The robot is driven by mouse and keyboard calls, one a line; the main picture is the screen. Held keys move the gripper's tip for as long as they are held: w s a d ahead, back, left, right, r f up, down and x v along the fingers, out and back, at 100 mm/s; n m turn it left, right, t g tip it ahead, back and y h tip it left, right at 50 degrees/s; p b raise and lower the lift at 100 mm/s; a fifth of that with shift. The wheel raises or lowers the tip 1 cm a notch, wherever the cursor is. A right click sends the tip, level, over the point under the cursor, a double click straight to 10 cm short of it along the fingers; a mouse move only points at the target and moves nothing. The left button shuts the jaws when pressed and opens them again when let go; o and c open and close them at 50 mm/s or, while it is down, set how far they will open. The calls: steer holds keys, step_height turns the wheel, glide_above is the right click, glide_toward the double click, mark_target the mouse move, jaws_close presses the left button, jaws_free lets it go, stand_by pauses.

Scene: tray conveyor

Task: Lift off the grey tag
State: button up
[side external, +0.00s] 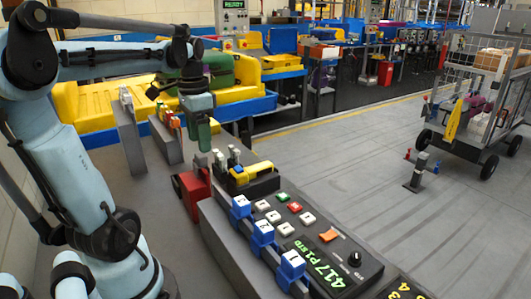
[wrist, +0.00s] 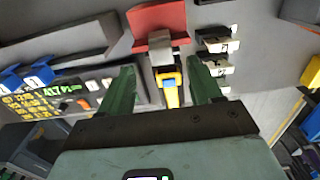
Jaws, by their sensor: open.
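A grey block (side external: 200,161), which looks like the grey tag, stands at the top of a red holder (side external: 195,195) on the grey bench in the side view. In the wrist view the grey block (wrist: 160,50) shows against the red holder (wrist: 158,18), just beyond and between my fingertips. My gripper (side external: 203,146) points down above the holder, apart from the block as far as I can tell. Its two green fingers stand wide apart and hold nothing in the wrist view (wrist: 162,64). The block's lower part is hard to make out.
A yellow piece (side external: 251,172) lies on a black base beside the red holder, with several small grey-green levers (side external: 235,157) close by. A button panel (side external: 315,240) and blue numbered blocks (side external: 263,233) are in front. A wheeled cage cart (side external: 490,95) stands far right.

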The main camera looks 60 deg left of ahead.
steer(key=shift+a+f, duration=0.1)
steer(key=shift+f, duration=2.5)
steer(key=shift+c, duration=0.5)
steer(key=c, duration=0.9)
steer(key=shift+r, duration=0.2)
step_height(320, 180, up, 12)
steer(key=s+d, duration=0.9)
steer(key=shift+s+d+f, duration=0.2)
steer(key=shift+s+d, duration=0.05)
steer(key=shift+s, duration=0.05)
